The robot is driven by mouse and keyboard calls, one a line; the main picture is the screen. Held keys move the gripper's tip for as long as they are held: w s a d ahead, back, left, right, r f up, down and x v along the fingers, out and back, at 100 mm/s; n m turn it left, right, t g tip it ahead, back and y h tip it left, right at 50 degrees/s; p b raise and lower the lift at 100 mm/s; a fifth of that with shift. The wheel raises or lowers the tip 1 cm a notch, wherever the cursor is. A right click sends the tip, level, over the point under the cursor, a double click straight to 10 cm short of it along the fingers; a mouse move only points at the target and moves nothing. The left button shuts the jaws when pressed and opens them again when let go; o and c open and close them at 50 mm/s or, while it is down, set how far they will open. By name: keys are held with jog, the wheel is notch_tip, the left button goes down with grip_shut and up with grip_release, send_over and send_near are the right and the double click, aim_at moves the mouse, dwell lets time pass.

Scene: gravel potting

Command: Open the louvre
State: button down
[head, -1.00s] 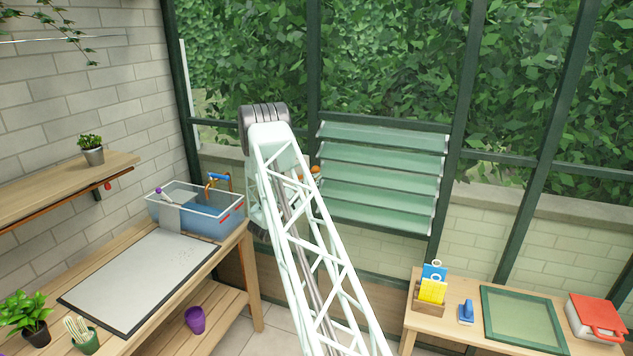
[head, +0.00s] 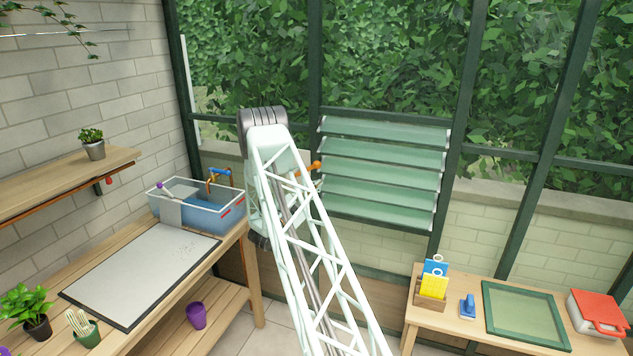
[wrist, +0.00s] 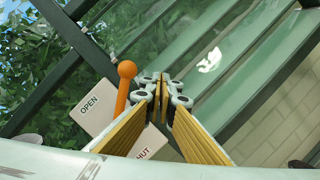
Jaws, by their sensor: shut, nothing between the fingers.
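The louvre (head: 384,172) is a set of several pale green glass slats in the dark green window frame. The slats look tilted; I cannot tell how wide any gaps are. Its orange lever with a round knob (head: 315,166) shows at the louvre's left edge, partly behind my arm. In the wrist view the lever (wrist: 124,88) stands beside a plate marked OPEN (wrist: 92,104) and SHUT, partly covered by my fingers. My gripper (wrist: 165,80) is shut and empty, just right of the lever. I cannot tell whether they touch. My arm hides the gripper in the head view.
A wooden bench (head: 256,290) at left holds a clear bin (head: 205,213) and a grey board (head: 140,275). A low table at right holds a card holder (head: 430,300), a green-framed panel (head: 525,315) and a red-lidded box (head: 598,312). Window bars border the louvre.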

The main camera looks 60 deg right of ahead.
jog(key=s+a+f, duration=0.2)
jog(key=a, duration=0.6)
jog(key=shift+s+f+p, duration=0.15)
jog(key=shift+s+p, duration=0.15)
jog(key=shift+s, duration=0.05)
jog(key=shift+w+a, duration=0.1)
dwell(0.3)
